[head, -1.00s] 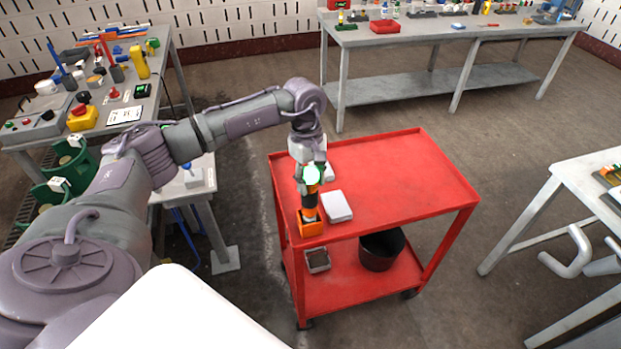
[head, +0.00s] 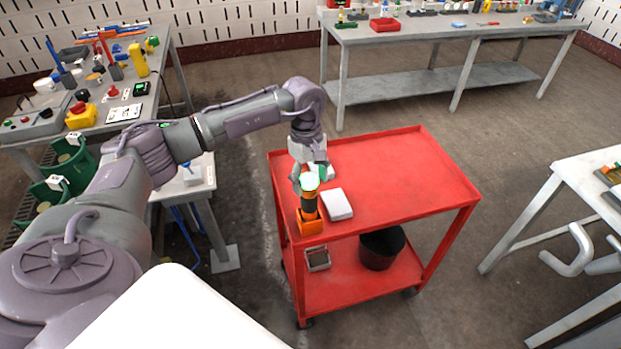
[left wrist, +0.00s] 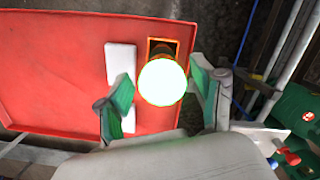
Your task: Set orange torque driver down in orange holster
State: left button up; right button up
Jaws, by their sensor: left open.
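The orange torque driver (head: 309,204) stands upright in the orange holster (head: 310,225) at the front left corner of the red cart. In the left wrist view its round, bright white top (left wrist: 162,82) hides most of its body, and the orange holster rim (left wrist: 176,44) shows behind it. My left gripper (head: 310,180) is open around the top of the driver. In the left wrist view my left gripper (left wrist: 160,98) has its green-padded fingers on both sides of the white top, with visible gaps. My right gripper is not in view.
The red cart (head: 420,180) has free room on its top to the right. A white box (head: 337,204) lies close beside the holster, with another pale object (head: 320,169) behind. A black bin (head: 381,250) and a small tray (head: 317,258) stand on the lower shelf.

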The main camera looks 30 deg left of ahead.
pick_arm(q)
jog(key=shift+r+p, duration=0.5)
jog(key=shift+r, duration=0.2)
notch_tip(320, 180, up, 12)
jog(key=a+b, duration=0.1)
jog(key=b, duration=0.2)
jog(key=shift+w+a+f, duration=0.2)
jog(key=shift+w+f, duration=0.05)
jog(key=shift+w, duration=0.1)
